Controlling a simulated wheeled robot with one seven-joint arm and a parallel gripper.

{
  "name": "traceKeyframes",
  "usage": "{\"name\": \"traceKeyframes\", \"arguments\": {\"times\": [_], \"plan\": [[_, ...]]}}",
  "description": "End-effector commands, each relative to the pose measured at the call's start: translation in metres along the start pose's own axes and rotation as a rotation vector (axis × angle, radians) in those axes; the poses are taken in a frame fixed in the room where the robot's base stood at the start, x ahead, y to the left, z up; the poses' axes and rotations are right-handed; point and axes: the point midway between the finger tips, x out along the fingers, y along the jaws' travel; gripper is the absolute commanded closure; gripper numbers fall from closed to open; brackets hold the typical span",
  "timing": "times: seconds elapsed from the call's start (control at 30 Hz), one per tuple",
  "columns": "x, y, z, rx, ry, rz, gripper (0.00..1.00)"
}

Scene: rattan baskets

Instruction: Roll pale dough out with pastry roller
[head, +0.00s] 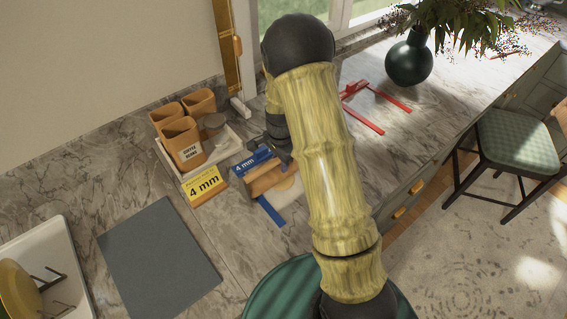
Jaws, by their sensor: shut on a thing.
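A wooden pastry roller (264,178) lies between two blue strips, the far one (246,164) marked "4 mm" and the near one (271,212). My gripper (283,158) is above the roller and shut on it; my arm hides part of the fingers and the roller's right side. A patch of pale dough (286,184) shows beside the roller, on a lighter surface, and is mostly hidden. I cannot tell how thick or wide the dough is. A yellow card (204,186) reading "4 mm" stands to the left.
A white tray (223,148) with orange-brown canisters (182,143) stands at the back left. A grey mat (158,261) and a white basin (62,275) lie front left. Red strips (362,119) and a dark vase (408,62) are to the right.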

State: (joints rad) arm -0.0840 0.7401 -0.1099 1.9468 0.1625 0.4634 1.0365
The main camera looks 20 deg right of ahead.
Motion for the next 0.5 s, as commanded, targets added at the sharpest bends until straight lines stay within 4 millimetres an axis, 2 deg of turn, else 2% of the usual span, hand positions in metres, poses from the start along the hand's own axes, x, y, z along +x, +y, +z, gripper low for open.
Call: {"name": "traceKeyframes", "arguments": {"times": [0.27,0.5], "plan": [[-0.001,-0.003,0.0,0.0,0.001,-0.002,1.0],[0.0,-0.02,0.0,-0.001,0.001,-0.003,1.0]]}}
